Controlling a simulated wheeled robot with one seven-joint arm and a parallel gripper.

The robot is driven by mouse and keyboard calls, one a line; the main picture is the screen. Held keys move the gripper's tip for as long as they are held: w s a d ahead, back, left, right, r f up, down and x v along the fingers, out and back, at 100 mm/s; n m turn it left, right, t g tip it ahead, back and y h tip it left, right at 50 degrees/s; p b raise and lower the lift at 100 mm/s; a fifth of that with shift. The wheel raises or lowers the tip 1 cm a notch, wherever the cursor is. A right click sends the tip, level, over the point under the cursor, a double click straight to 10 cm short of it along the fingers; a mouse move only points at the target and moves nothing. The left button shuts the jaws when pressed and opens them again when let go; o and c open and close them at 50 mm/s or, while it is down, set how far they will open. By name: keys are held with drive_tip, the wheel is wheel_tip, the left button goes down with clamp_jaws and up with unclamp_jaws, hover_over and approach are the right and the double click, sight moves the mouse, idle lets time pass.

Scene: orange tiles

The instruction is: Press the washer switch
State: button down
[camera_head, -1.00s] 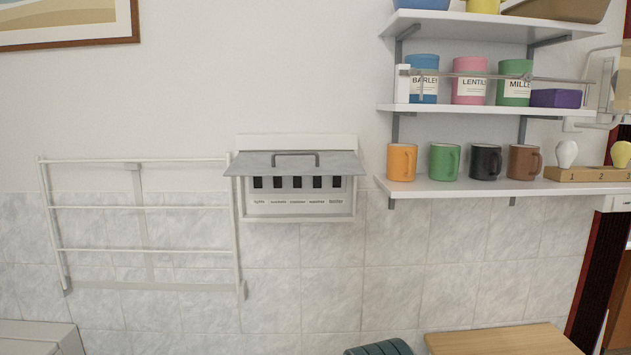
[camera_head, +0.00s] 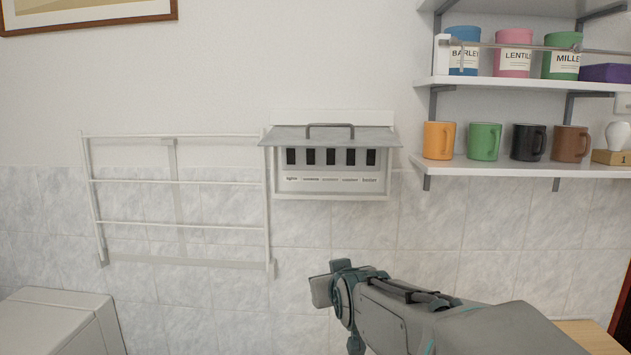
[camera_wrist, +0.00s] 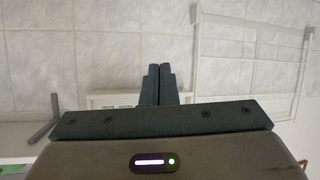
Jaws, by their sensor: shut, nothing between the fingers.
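The switch panel (camera_head: 333,187) is a white box on the wall with a raised grey lid (camera_head: 330,138) that has a dark handle. Under the lid is a row of several black switches (camera_head: 330,157) with small labels below. The labels are too small to tell which one is the washer switch. In the wrist view, the panel's edge (camera_wrist: 98,100) and some labels show upside down behind my fingers; its switches are hidden. My gripper (camera_wrist: 159,72) is shut and empty. In the head view, my arm reaches in from the lower right, its end below the panel.
A white wall rack (camera_head: 180,183) hangs left of the panel. A shelf (camera_head: 480,168) with several mugs, including an orange mug (camera_head: 439,140), is at the right. A white appliance (camera_head: 55,315) stands at lower left. The tiled wall below the panel is otherwise clear.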

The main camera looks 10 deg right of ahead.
drive_tip(key=w+d+r+m+t+h+b, duration=0.3)
drive_tip(key=w+d+r+t+h+b, duration=0.3)
drive_tip(key=w+r+t, duration=0.3)
drive_tip(key=shift+w+d+r+m+t, duration=0.4)
drive_tip(key=shift+w+d+t, duration=0.2)
drive_tip(key=shift+w+t, duration=1.15)
drive_tip(key=shift+w+g, duration=0.3)
drive_tip(key=shift+g, duration=0.05)
drive_tip(key=p, duration=0.6)
approach(351, 159)
wheel_tip(351, 159, up, 4)
drive_tip(key=w, duration=0.3)
drive_tip(key=shift+w+d+f, duration=0.35)
drive_tip(key=shift+w+d, duration=0.2)
drive_tip(key=shift+w, duration=0.15)
